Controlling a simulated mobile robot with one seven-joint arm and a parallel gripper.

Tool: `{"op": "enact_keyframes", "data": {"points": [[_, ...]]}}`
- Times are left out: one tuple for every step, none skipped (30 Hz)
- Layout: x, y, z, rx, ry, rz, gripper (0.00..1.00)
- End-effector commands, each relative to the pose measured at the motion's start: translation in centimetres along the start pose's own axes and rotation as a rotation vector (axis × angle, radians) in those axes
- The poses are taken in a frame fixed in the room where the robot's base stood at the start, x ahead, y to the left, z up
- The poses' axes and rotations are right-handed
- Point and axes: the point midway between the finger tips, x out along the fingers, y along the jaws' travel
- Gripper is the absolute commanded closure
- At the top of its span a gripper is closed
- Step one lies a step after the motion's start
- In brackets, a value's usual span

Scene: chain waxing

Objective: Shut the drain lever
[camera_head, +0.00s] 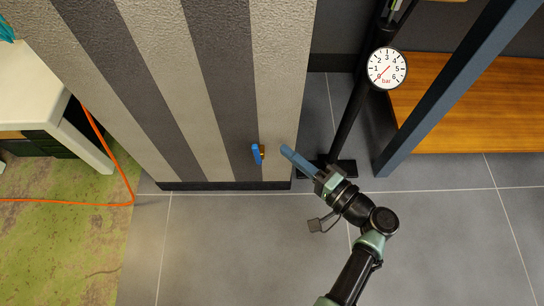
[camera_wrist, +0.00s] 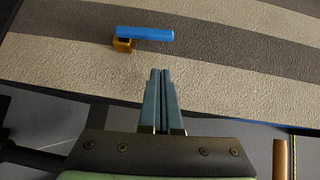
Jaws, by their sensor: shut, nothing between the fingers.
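The drain lever (camera_head: 256,154) is a short blue handle on a brass fitting, low on the striped wall. In the wrist view the blue handle (camera_wrist: 145,33) lies crosswise above the brass fitting (camera_wrist: 123,45) and points to the right. My gripper (camera_head: 285,150) is to the right of the lever in the head view, apart from it. In the wrist view my gripper's fingers (camera_wrist: 160,73) are together and empty, below the handle with a gap between.
The striped wall (camera_head: 210,90) rises behind the lever. A black stand with a pressure gauge (camera_head: 387,69) and a wooden shelf (camera_head: 470,105) stand to the right. An orange cable (camera_head: 100,203) lies at left. Grey floor tiles (camera_head: 240,250) are clear in front.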

Motion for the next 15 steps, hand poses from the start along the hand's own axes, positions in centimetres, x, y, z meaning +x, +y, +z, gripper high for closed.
{"op": "enact_keyframes", "data": {"points": [[0.8,0.4,0.6,-0.002,-0.005,0.001,1.00],[1.1,0.4,0.9,0.000,-0.004,0.003,1.00],[1.5,0.3,1.4,0.000,-0.005,0.002,1.00],[1.8,0.3,1.6,-0.001,-0.003,0.001,1.00],[2.0,0.3,1.9,-0.001,-0.003,0.001,1.00],[2.3,0.3,2.2,-0.001,-0.003,0.001,1.00],[2.5,0.2,2.3,-0.001,-0.002,0.001,1.00],[2.6,0.2,2.5,0.000,-0.002,0.001,1.00],[2.8,0.2,2.6,0.000,-0.002,0.001,1.00],[2.9,0.1,2.7,0.000,-0.001,0.002,1.00],[3.0,0.1,2.8,0.000,0.000,0.001,1.00],[3.0,0.1,2.8,-0.001,0.000,0.001,1.00],[3.0,0.0,2.8,-0.001,0.000,0.001,1.00],[3.1,0.0,2.9,0.000,0.000,0.001,1.00],[3.1,0.0,2.9,0.000,0.000,0.001,1.00]]}}
